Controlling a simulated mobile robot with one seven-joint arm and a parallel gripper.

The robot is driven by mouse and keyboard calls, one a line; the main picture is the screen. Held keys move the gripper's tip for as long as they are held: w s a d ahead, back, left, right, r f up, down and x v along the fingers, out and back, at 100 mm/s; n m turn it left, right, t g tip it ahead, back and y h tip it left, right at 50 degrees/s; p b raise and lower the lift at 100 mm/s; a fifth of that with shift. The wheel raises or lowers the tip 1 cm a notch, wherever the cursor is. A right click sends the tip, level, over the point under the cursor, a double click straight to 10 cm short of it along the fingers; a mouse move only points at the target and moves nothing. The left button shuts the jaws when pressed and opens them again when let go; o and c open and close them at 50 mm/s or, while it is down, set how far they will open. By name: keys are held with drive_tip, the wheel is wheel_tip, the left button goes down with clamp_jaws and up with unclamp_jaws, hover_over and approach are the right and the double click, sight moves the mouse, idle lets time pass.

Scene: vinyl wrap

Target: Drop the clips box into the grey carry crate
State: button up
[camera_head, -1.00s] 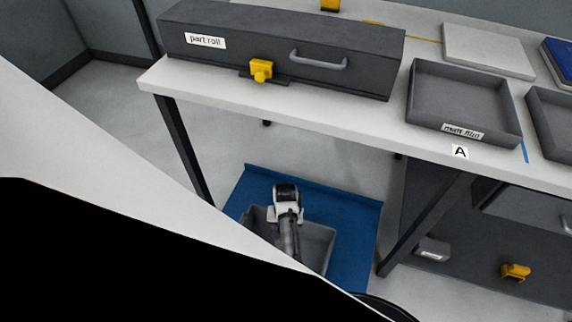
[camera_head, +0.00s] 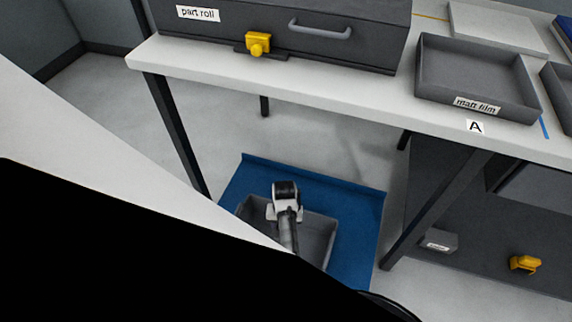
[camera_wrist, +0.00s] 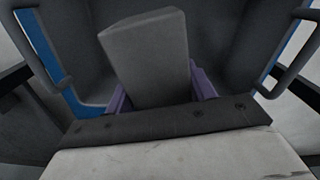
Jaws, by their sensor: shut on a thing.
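The grey carry crate (camera_head: 318,238) stands on a blue mat on the floor, partly covered by my arm in the head view. In the wrist view its dark walls (camera_wrist: 232,30) and side handles surround the gripper's view. My gripper (camera_wrist: 160,92) has purple fingers shut on a plain grey box, the clips box (camera_wrist: 148,55). No label shows on the box's visible faces. The box is over the crate's opening; its height above the crate floor is unclear. In the head view the fingers and the held box are hidden by my wrist.
The blue mat (camera_head: 355,210) lies beside the white workbench (camera_head: 300,85). A bench leg stands right of the mat. A labelled grey box (camera_head: 438,241) and a yellow item (camera_head: 525,263) rest on the lower shelf. The matt film tray (camera_head: 470,85) is on the bench.

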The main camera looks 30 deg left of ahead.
drive_tip(key=shift+r, duration=0.1)
drive_tip(key=o, duration=1.2)
drive_tip(key=shift+c, duration=0.2)
wheel_tip(320, 180, up, 14)
drive_tip(key=p, duration=0.2)
